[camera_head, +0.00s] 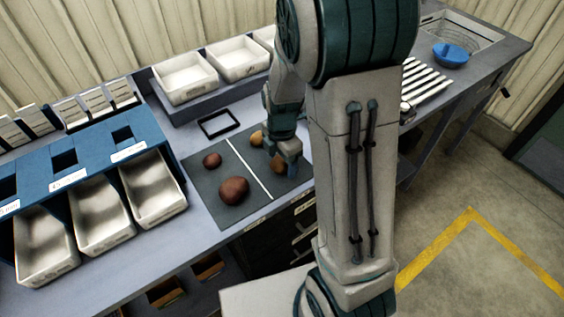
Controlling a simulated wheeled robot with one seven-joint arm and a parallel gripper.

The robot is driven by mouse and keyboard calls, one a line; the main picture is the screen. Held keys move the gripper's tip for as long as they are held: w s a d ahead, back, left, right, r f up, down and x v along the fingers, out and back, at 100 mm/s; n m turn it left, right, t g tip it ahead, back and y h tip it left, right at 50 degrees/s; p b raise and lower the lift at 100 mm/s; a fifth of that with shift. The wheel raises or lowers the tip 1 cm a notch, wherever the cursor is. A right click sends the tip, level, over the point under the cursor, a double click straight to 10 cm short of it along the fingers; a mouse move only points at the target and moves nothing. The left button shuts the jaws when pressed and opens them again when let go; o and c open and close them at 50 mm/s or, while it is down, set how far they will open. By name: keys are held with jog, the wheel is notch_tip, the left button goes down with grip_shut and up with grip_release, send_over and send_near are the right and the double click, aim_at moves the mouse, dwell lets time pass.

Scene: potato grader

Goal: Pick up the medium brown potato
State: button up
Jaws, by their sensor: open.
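A brown potato (278,164) of middling size lies on the right half of a dark mat (208,190), partly hidden by my gripper (288,162). My gripper points down right at this potato and is open. Whether the fingers straddle or touch the potato cannot be made out. A smaller yellowish-brown potato (257,138) lies just behind it, to the left. On the mat's left half lie a large reddish-brown potato (234,189) and a small reddish one (212,160).
A white line (248,167) divides the mat. White bins (153,188) in a blue rack stand left, and white trays (184,77) stand behind. A black frame (220,124) lies behind the mat. A blue bowl (452,54) is at the far right. My arm hides the bench's middle.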

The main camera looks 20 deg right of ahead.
jog(key=c, duration=1.1)
jog(key=shift+r, duration=0.1)
